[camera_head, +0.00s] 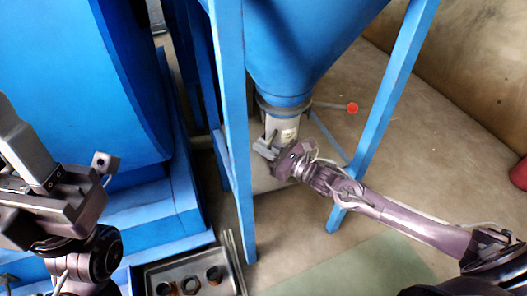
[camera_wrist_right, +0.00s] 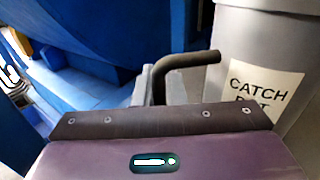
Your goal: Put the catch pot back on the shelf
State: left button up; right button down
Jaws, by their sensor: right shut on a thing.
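The catch pot (camera_head: 285,128) is a grey cylinder with a pale label, upright just below the blue hopper's cone. I cannot tell whether it touches the cone's outlet. In the right wrist view the pot (camera_wrist_right: 230,65) shows its "CATCH POT" label and a dark bent handle (camera_wrist_right: 185,60). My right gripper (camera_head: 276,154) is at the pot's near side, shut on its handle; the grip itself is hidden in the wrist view. My left gripper (camera_head: 65,160) is at the far left, its fingers apart and empty. I cannot make out the shelf for certain.
The blue hopper (camera_head: 305,45) stands on blue legs (camera_head: 388,100) either side of the pot. A lever with a red knob (camera_head: 352,108) sticks out right of the outlet. A blue machine (camera_head: 85,75) fills the left. A metal tray (camera_head: 158,272) with round items lies at the bottom.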

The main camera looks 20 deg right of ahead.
jog(key=shift+w+f+b, duration=0.35)
jog(key=shift+w+f, duration=0.05)
jog(key=shift+f, duration=0.45)
jog(key=c, duration=1.5)
grip_release()
jog(key=shift+s, duration=0.1)
